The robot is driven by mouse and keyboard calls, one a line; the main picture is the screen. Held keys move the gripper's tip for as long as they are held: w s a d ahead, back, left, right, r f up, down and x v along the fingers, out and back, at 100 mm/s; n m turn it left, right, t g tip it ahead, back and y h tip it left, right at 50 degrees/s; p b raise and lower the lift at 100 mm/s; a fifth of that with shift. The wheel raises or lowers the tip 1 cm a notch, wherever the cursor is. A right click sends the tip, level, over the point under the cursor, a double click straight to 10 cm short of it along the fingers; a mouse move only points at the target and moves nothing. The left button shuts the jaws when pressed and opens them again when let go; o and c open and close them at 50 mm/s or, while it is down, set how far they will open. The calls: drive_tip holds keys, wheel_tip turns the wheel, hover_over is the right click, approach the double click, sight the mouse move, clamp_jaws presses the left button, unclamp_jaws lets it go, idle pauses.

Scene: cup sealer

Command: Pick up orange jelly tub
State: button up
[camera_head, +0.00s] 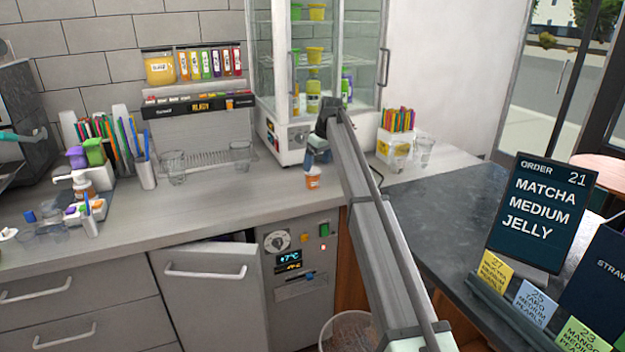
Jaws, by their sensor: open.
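A small orange tub (313,182) with a pale lid stands upright on the grey counter (240,190), near its front edge and in front of the glass cabinet. My gripper (317,162) is just above and behind the tub at the end of my arm, which reaches in from the lower right. The gripper is open. It is small in this view, and I cannot tell whether its fingers touch the tub or whether the tub lies between them.
A glass-door cabinet (290,135) stands behind my gripper. A holder of coloured straws (397,130) and a clear cup (424,152) are to the right. A drying rack (212,162) is to the left. An order screen (541,212) stands at right.

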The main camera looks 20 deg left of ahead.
sight(313, 170)
drive_tip(key=shift+s+a+x, duration=0.1)
drive_tip(key=shift+x, duration=1.1)
drive_tip(key=shift+s+a+x, duration=0.1)
drive_tip(key=shift+s+x, duration=0.05)
drive_tip(key=shift+x, duration=1)
drive_tip(key=shift+s+a+x, duration=0.1)
drive_tip(key=shift+x, duration=1.1)
drive_tip(key=shift+c, duration=0.4)
drive_tip(key=c, duration=1.1)
